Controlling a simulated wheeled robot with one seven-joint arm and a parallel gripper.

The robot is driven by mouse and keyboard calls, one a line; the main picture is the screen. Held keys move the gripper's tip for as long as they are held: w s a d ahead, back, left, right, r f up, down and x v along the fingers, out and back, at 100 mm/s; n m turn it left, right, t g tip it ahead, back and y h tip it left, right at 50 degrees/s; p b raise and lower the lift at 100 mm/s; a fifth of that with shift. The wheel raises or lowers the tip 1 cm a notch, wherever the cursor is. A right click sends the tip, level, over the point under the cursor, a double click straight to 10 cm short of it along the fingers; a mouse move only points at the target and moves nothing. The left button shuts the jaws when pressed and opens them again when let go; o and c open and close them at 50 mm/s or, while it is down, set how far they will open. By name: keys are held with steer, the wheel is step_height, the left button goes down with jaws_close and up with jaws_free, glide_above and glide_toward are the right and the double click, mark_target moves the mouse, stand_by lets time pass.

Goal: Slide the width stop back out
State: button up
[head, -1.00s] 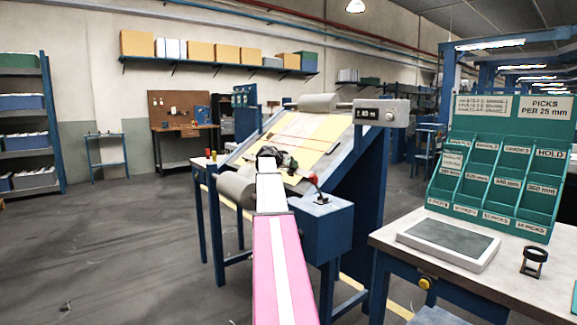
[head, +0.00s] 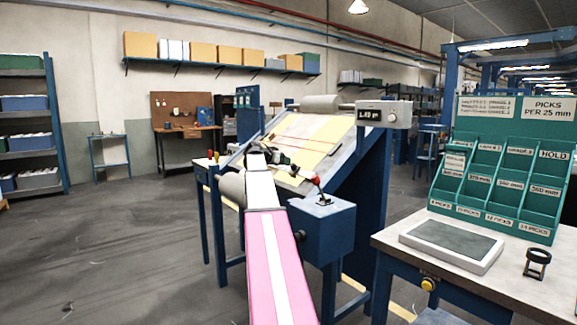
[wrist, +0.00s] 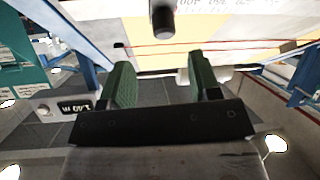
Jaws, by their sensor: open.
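The sloped table (head: 350,150) carries yellow and pale fabric (head: 302,135) with a thin red line across it. My gripper (wrist: 162,82) is open over the table, with green pads and nothing clearly held between them. It also shows in the head view (head: 290,166) above the table's lower part, partly hidden by my arm. In the wrist view a dark round-ended rod (wrist: 163,20) lies beyond the fingertips, and a small pale block (wrist: 184,75) shows between the fingers. I cannot tell which part is the width stop.
A red-knobbed lever (head: 316,181) stands on a blue box (head: 322,232) close to my gripper. A grey display box (head: 386,114) sits at the table's upper right. A bench with a green rack (head: 505,165) stands at right. Open floor (head: 120,235) lies at left.

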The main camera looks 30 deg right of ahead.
steer(key=shift+v, duration=1.15)
